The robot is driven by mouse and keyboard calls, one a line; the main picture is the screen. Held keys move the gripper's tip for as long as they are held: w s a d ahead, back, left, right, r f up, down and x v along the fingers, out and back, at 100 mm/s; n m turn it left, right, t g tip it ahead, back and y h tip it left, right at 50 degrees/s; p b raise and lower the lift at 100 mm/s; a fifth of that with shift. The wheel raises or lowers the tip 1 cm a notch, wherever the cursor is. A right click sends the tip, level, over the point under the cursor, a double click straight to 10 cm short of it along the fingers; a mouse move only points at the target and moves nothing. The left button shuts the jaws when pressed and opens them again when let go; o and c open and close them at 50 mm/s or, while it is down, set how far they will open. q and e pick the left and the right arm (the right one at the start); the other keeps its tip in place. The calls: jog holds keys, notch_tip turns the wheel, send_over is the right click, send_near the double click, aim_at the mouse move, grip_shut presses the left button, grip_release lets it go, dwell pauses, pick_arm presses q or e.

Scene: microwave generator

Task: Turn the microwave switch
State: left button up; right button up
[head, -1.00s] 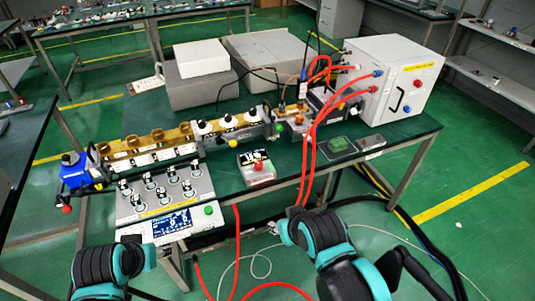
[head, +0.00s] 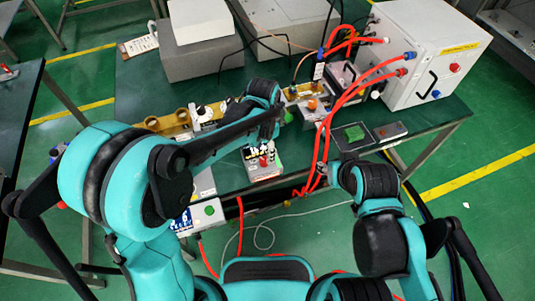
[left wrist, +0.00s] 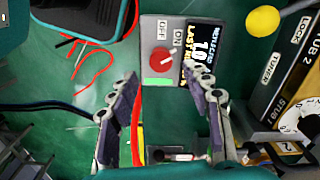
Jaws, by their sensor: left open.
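The switch box (head: 262,163) is a small grey box on the green table with a red knob (head: 263,160) on top. In the left wrist view the red knob (left wrist: 159,61) sits beside OFF and ON labels and a lit display (left wrist: 200,52). I cannot tell for sure which label it points to. My left gripper (left wrist: 161,76) is open and empty. Its two fingers appear on either side of the lower part of the box in that view, apart from the knob.
The white microwave box (head: 425,55) with red hoses stands at the back right. Grey boxes (head: 200,55) stand at the back left. A brass waveguide row (head: 165,124) runs behind the switch box, partly hidden by my arm. Red cables hang over the front table edge.

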aim_at(264, 159)
pick_arm(q)
notch_tip(264, 159, down, 6)
jog(key=shift+w+r+b, duration=0.1)
jog(key=shift+r+b, duration=0.15)
jog(key=shift+b, duration=0.6)
grip_shut()
